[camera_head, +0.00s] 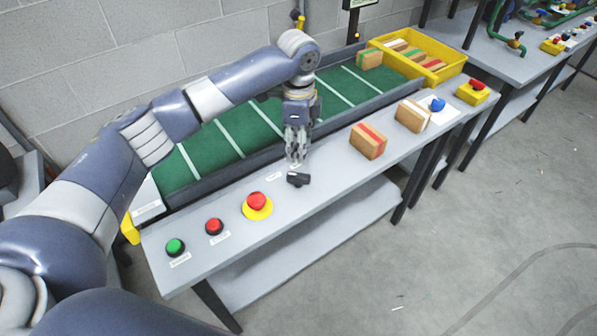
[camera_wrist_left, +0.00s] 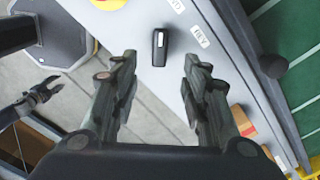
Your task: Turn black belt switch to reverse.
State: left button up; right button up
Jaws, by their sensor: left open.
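The black belt switch (camera_head: 298,179) is a small dark knob on the front ledge of the grey conveyor table. In the left wrist view the switch (camera_wrist_left: 160,47) is an upright dark bar with a white mark, beside a small printed label (camera_wrist_left: 199,36). My left gripper (camera_head: 295,158) points down just behind and above the switch, open and empty. In the left wrist view its fingers (camera_wrist_left: 158,66) are spread, with the switch between and slightly beyond the tips, apparently untouched. A dark claw shape (camera_wrist_left: 42,93) at the left there looks like my right gripper; its opening is unclear.
A green button (camera_head: 175,247), a red button (camera_head: 214,226) and a red stop button on a yellow base (camera_head: 257,205) stand left of the switch. A box with a red stripe (camera_head: 368,141) stands right. The green belt (camera_head: 223,143) runs behind.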

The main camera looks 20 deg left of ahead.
aim_at(299, 175)
pick_arm(q)
notch_tip(299, 175, down, 10)
jog(key=shift+f+p, duration=0.25)
jog(key=shift+p, duration=0.4)
jog(key=shift+c, duration=0.3)
grip_shut()
